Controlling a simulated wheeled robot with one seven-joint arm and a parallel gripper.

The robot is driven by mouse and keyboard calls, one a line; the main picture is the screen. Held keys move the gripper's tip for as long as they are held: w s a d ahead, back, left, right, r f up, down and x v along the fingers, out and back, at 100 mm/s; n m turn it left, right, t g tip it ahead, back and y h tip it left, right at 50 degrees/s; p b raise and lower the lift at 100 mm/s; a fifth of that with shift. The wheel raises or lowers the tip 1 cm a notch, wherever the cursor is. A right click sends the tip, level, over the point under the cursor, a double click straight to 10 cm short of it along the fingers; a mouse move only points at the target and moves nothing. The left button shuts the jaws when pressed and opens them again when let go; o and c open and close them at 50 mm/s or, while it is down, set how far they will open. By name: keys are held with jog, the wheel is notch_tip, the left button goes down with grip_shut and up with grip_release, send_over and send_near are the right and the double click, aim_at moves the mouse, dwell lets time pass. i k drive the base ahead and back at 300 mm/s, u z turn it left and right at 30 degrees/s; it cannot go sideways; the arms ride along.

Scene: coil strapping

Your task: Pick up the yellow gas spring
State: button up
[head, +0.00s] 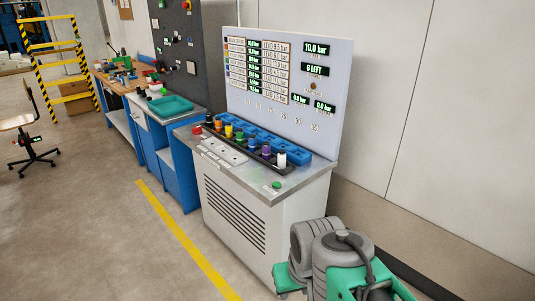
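The yellow gas spring (229,131) is a small upright cylinder. It stands in a row of differently coloured cylinders in a dark rack (262,160) on the bench top. An orange one (218,123) is to its left and a green one (239,136) to its right. Its lower part is hidden by the rack. My gripper is not in view, and nothing is seen touching the yellow gas spring.
The rack stands on a white cabinet bench (285,205) before an upright display panel (320,70). Blue bins (290,146) sit behind the row. A green button (277,185) is at the front corner.

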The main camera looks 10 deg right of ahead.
aim_at(228, 128)
jog(key=u, duration=0.85)
jog(key=i, duration=1.25)
jog(key=u, duration=0.6)
jog(key=i, duration=1.15)
jog(key=z, duration=1)
jog(key=i, duration=1.15)
jog(key=z, duration=0.2)
